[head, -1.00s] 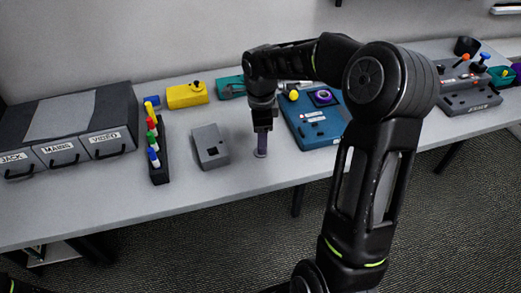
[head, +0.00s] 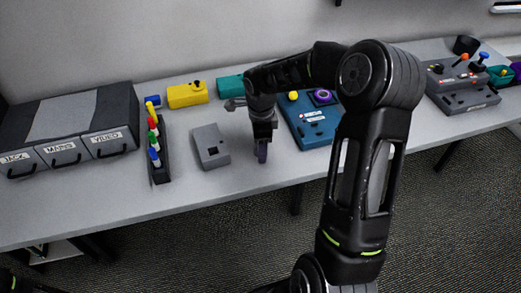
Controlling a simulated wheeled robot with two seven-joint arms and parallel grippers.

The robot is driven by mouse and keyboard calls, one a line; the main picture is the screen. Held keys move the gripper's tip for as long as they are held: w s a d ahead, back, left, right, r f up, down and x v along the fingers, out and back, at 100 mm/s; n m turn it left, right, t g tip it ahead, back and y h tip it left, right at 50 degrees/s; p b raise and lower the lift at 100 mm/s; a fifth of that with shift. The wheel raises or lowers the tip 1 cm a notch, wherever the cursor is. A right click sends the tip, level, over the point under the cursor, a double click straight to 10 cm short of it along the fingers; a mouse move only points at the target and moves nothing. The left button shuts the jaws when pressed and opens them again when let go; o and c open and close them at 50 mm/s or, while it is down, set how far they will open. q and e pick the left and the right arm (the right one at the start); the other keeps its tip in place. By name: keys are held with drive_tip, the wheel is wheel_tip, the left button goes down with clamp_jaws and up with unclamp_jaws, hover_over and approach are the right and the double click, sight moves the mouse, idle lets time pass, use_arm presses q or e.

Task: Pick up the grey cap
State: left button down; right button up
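A small grey-purple upright cylinder (head: 262,154) stands near the front of the table, between the grey box and the blue box; it may be the grey cap, but its upper part is hidden. My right gripper (head: 262,142) points straight down at it, with its fingers at the top of the cylinder. The fingers are dark and small, so I cannot tell whether they are open around it or shut on it. My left gripper is out of view.
A grey box (head: 210,153) with a square hole stands just left of my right gripper. A blue box (head: 308,130) stands just right. A dark rack (head: 161,170) of coloured plugs, labelled drawers (head: 105,120) and a yellow box (head: 187,98) stand farther left.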

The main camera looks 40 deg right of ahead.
clamp_jaws()
idle(0.4)
drive_tip(key=shift+r, duration=0.15)
wheel_tip(320, 180, up, 9)
drive_tip(key=shift+b, duration=0.8)
drive_tip(key=shift+r, duration=0.4)
